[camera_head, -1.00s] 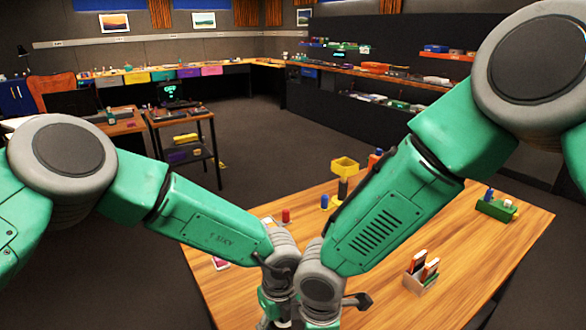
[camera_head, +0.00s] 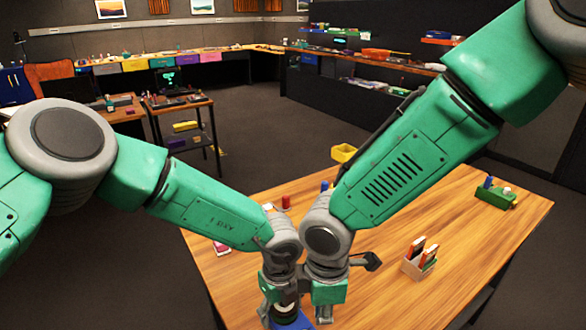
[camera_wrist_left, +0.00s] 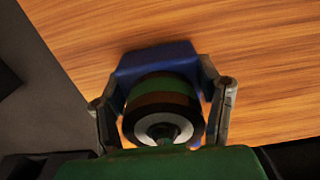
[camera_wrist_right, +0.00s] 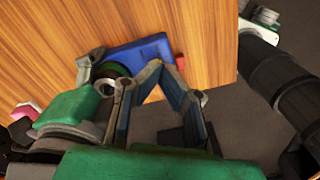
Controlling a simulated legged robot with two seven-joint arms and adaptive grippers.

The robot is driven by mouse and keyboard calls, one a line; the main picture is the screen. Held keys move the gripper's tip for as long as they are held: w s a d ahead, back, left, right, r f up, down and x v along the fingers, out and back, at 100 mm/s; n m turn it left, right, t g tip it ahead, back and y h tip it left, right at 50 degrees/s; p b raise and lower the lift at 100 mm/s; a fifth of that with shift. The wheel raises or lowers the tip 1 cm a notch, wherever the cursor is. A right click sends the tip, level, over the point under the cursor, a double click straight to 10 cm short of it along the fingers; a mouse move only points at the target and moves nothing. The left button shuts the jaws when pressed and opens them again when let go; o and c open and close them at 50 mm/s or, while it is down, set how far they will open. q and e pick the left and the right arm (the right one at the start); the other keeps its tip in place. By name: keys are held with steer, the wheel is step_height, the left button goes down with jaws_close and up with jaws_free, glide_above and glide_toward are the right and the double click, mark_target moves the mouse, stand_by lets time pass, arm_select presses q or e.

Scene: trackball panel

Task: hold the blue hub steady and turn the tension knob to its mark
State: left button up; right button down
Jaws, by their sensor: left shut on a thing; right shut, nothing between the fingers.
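The blue hub (camera_wrist_left: 155,62) is a blue block at the table's edge, with a round banded part with a white ring (camera_wrist_left: 162,128) on it. The hub also shows in the right wrist view (camera_wrist_right: 140,52) and at the bottom of the head view (camera_head: 290,321). My left gripper (camera_wrist_left: 160,80) is shut on the hub, one finger on each side. My right gripper (camera_wrist_right: 160,68) is shut and empty, its tips close beside the hub; I cannot tell if they touch it. A small red piece (camera_wrist_right: 180,61) shows by the hub's right end. I cannot make out the tension knob or its mark for certain.
The wooden table (camera_head: 380,285) is clear at its middle.

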steer(key=shift+r, duration=0.25)
step_height(320, 180, up, 11)
stand_by(1.3)
